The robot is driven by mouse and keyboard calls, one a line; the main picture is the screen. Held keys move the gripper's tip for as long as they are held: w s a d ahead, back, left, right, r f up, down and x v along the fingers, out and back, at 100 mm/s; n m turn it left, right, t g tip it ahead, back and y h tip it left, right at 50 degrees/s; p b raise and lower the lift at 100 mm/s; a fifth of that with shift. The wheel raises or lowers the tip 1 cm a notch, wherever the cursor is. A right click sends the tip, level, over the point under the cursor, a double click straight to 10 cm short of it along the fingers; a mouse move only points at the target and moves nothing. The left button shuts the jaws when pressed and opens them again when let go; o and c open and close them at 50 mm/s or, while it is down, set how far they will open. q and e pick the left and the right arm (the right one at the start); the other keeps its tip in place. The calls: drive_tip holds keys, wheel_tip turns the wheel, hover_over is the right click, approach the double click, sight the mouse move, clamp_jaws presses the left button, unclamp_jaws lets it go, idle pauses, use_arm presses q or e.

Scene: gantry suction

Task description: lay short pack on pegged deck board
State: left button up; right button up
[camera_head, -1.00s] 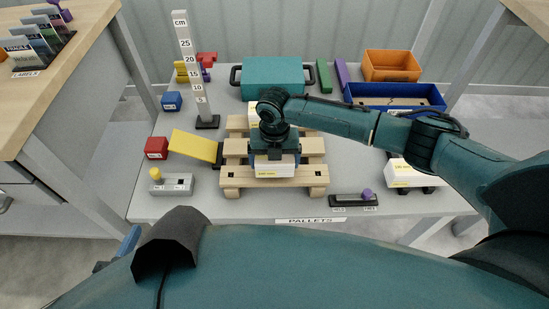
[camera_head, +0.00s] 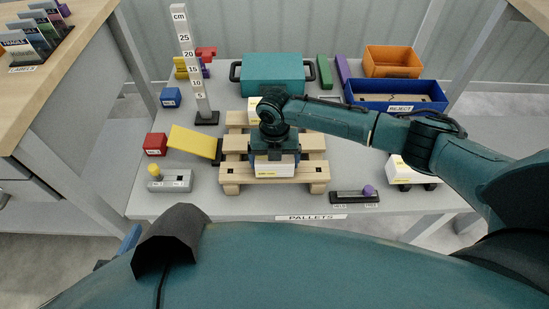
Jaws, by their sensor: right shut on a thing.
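A wooden pallet (camera_head: 316,173) with slatted deck boards lies on the grey table in front of me. My right gripper (camera_head: 274,158) points down over its front middle and is shut on a white pack (camera_head: 276,171) with a yellow mark. The pack is at the front deck board; I cannot tell whether it touches the board. The gripper and pack hide that part of the board, and I cannot make out pegs. Another white pack (camera_head: 256,108) shows at the back of the pallet, partly behind my arm.
A tilted yellow plate (camera_head: 195,142) and a tall centimetre post (camera_head: 190,70) stand left of the pallet. A teal case (camera_head: 272,70) is behind it. A blue reject bin (camera_head: 397,93) and white packs (camera_head: 405,172) are at right. A peg switch (camera_head: 352,196) sits front right.

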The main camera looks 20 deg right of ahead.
drive_tip(key=shift+f, duration=0.15)
use_arm(q)
drive_tip(key=shift+w, duration=0.1)
use_arm(e)
drive_tip(key=o, duration=0.9)
drive_tip(key=shift+c, duration=0.2)
drive_tip(key=shift+r, duration=0.35)
wheel_tip(320, 180, up, 7)
drive_tip(key=shift+r+p, duration=0.1)
drive_tip(key=shift+p, duration=0.9)
wheel_tip(320, 180, up, 4)
drive_tip(key=shift+r+p, duration=0.1)
drive_tip(key=shift+p, duration=0.25)
use_arm(q)
drive_tip(key=shift+a+r+n, duration=0.15)
drive_tip(key=shift+r+n, duration=0.35)
drive_tip(key=shift+r, duration=0.1)
use_arm(e)
drive_tip(key=shift+r, duration=0.6)
